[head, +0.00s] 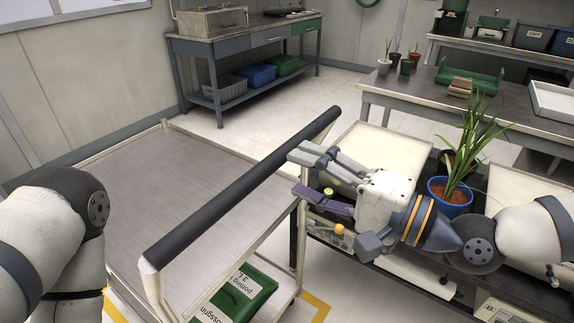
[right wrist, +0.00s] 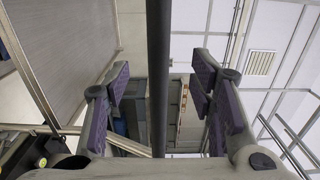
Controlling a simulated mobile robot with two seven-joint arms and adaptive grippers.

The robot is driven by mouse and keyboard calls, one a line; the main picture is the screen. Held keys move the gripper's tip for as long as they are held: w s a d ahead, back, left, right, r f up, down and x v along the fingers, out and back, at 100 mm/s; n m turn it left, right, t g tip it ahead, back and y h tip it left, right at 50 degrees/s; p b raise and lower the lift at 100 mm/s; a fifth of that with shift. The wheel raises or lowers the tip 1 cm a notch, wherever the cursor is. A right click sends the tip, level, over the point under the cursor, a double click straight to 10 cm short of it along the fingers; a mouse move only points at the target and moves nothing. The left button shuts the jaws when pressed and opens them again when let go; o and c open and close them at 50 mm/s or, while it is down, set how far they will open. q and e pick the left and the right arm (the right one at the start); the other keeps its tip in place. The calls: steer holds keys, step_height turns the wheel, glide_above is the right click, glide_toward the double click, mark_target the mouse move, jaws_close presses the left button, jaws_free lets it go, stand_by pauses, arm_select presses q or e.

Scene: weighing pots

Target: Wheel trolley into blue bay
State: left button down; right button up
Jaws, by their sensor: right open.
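The trolley has a grey steel top (head: 175,190), a pale frame and a long black push bar (head: 245,185) along its near right side. My right gripper (head: 298,172) is open and empty just right of the bar, its fingers pointing toward it. In the right wrist view the bar (right wrist: 157,50) runs upright in the gap between the open fingers; I cannot tell whether it lies between the pads or beyond the tips. My left arm shows at the left edge, but its gripper is out of view. I see no blue bay on the floor.
Yellow floor tape (head: 316,304) shows beside the trolley. A bench with a plant in a blue pot (head: 450,196) stands at right. A grey workbench (head: 245,38) stands behind, with clear floor before it.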

mark_target(280, 166)
steer(key=x, duration=0.6)
steer(key=shift+w+a+f+b, duration=0.1)
steer(key=shift+f+b, duration=0.1)
steer(key=shift+b, duration=0.15)
steer(key=shift+w+a+r, duration=0.15)
steer(key=shift+w+a, duration=0.2)
steer(key=shift+a, duration=0.1)
jaws_close()
